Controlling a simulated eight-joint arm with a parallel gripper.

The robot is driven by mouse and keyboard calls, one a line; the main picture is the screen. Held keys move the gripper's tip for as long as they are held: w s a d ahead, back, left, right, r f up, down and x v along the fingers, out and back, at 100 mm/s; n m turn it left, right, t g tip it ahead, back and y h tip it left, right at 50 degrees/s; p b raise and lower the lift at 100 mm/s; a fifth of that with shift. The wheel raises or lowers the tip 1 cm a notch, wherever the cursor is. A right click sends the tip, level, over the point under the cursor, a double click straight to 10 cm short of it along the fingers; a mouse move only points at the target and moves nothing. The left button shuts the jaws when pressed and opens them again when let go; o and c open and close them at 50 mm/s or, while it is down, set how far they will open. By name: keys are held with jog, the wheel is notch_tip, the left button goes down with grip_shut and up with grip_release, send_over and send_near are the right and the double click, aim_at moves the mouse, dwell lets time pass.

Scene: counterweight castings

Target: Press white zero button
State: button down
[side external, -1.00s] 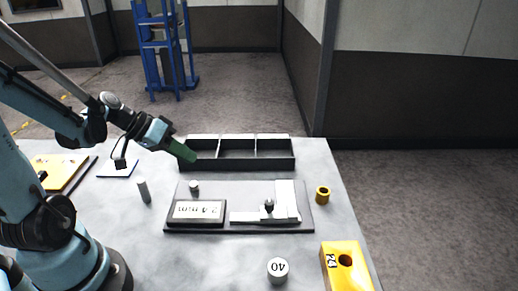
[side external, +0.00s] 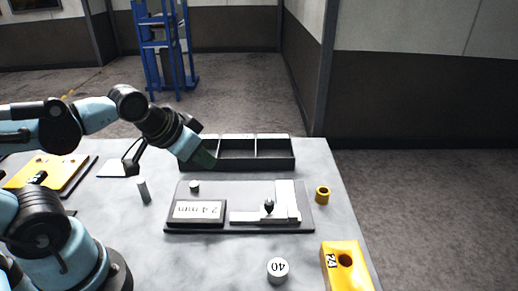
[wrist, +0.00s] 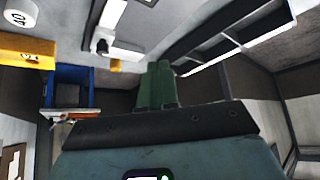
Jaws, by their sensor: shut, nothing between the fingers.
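The white zero button (side external: 194,187) is a small round white-topped peg at the back left of the dark gauge plate (side external: 245,188), behind the display reading "24 mm" (side external: 198,210). My gripper (side external: 207,160), with green fingers, is shut and empty. In the side view it appears above and slightly right of the button, apart from it, overlapping the tray's left compartment; its exact height is hard to tell. In the wrist view the closed fingers (wrist: 157,84) point up the picture, and I cannot make out the button there.
A dark three-part tray (side external: 237,164) stands behind the plate. A light sliding gauge with a dark knob (side external: 268,206) is on the plate's right. A grey peg (side external: 143,191), yellow ring (side external: 322,194), white "40" cylinder (side external: 277,270) and yellow "24" block (side external: 345,268) stand around it.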

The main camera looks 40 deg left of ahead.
notch_tip(320, 180, up, 3)
jog(key=m+g, duration=0.6)
jog(key=m, duration=0.3)
send_over(193, 184)
jog(key=s, duration=0.1)
jog(key=shift+s, duration=0.15)
jog(key=shift+w+f, duration=0.15)
jog(key=shift+f, duration=2.15)
jog(key=shift+w+f, duration=0.2)
jog(key=shift+f, duration=2.1)
jog(key=shift+w+f, duration=0.15)
jog(key=shift+f, duration=2.15)
